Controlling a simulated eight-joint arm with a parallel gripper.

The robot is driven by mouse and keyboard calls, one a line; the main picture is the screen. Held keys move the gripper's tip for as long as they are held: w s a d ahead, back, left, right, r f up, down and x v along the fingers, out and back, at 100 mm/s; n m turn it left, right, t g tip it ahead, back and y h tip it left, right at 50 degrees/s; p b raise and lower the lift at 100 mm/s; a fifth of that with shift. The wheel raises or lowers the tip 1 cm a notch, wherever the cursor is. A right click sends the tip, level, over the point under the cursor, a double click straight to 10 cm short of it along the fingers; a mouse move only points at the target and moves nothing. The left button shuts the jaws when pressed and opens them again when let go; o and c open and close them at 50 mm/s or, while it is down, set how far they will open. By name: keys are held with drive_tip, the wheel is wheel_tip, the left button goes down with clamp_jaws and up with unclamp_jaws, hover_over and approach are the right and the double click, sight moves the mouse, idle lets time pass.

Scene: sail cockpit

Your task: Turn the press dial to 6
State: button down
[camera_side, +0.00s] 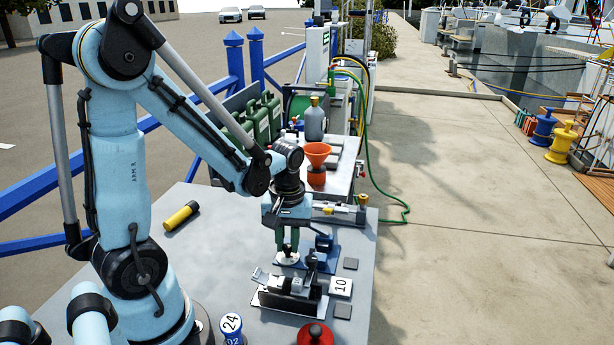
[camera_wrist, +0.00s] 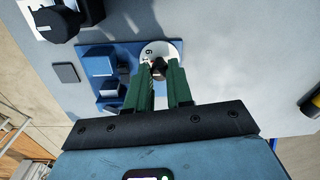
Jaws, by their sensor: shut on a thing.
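The press dial (camera_wrist: 153,46) is a white disc on a blue plate, with a dark knob (camera_wrist: 159,68) in its middle. A 6 shows on its far part in the wrist view; other marks are partly hidden by my fingers. The disc also shows in the side view (camera_side: 287,261). My gripper (camera_wrist: 160,79) points down with its green fingers shut on the knob; it also shows in the side view (camera_side: 288,246). The blue press (camera_side: 323,249) stands just right of the dial in the side view. I cannot make out a pointer mark.
A black fixture (camera_side: 289,297) with a tag marked 10 (camera_side: 340,286) stands in front of the dial. Small grey plates (camera_side: 351,264) lie to the right. A red round object (camera_side: 314,336), a numbered blue-white cylinder (camera_side: 231,326) and a yellow-black cylinder (camera_side: 181,215) are on the table.

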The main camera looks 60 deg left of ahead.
sight(289, 246)
drive_tip(key=shift+m, duration=0.3)
drive_tip(key=m, duration=0.3)
drive_tip(key=shift+m, duration=2)
drive_tip(key=c, duration=1)
unclamp_jaws()
drive_tip(key=shift+d+r, duration=0.15)
drive_tip(key=shift+r, duration=5.9)
